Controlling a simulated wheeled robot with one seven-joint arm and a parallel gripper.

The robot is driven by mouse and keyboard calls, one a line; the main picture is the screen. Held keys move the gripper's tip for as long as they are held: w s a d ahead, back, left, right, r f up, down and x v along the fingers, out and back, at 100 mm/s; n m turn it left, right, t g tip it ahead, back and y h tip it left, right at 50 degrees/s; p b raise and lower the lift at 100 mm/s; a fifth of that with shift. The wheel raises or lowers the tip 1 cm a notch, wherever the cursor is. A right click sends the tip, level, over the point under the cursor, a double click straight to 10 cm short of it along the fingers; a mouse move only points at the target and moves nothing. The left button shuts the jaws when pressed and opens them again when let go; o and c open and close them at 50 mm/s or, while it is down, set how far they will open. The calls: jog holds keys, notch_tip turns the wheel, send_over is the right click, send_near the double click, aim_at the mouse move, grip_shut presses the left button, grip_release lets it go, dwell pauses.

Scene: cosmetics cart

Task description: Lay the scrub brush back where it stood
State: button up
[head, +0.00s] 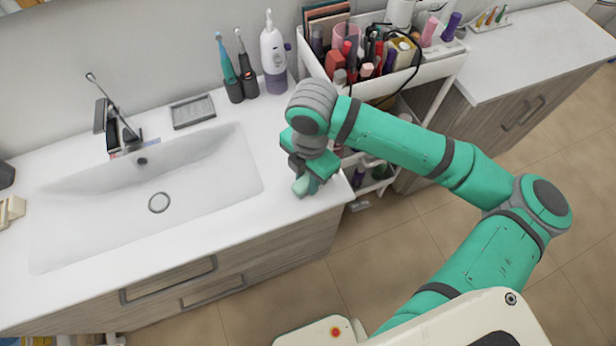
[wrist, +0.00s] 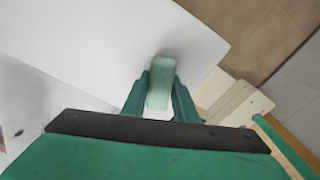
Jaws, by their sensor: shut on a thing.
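The scrub brush shows as a pale green block (wrist: 159,88) between my gripper's fingers in the wrist view. In the head view its pale green end (head: 304,185) shows just below the fingers, at the right end of the white sink counter (head: 285,215). My gripper (head: 308,178) is shut on it, with the fingers (wrist: 159,95) on either side. The brush is low over the counter near its right front corner; I cannot tell whether it touches the surface. Its upper part is hidden by my gripper in the head view.
The sink basin (head: 200,180) lies to the left. A grey soap dish (head: 193,111), electric toothbrushes (head: 246,78) and a white and purple bottle (head: 273,60) stand at the back. A white cart (head: 435,72) full of cosmetics stands to the right. The counter's front right is clear.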

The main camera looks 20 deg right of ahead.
jog(key=shift+s+d+f, duration=0.1)
jog(key=shift+f, duration=0.1)
jog(key=shift+f, duration=0.4)
jog(key=o, duration=1.1)
jog(key=shift+d, duration=0.1)
notch_tip(320, 180, up, 13)
jog(key=shift+w+d+r, duration=0.2)
jog(key=shift+w, duration=0.15)
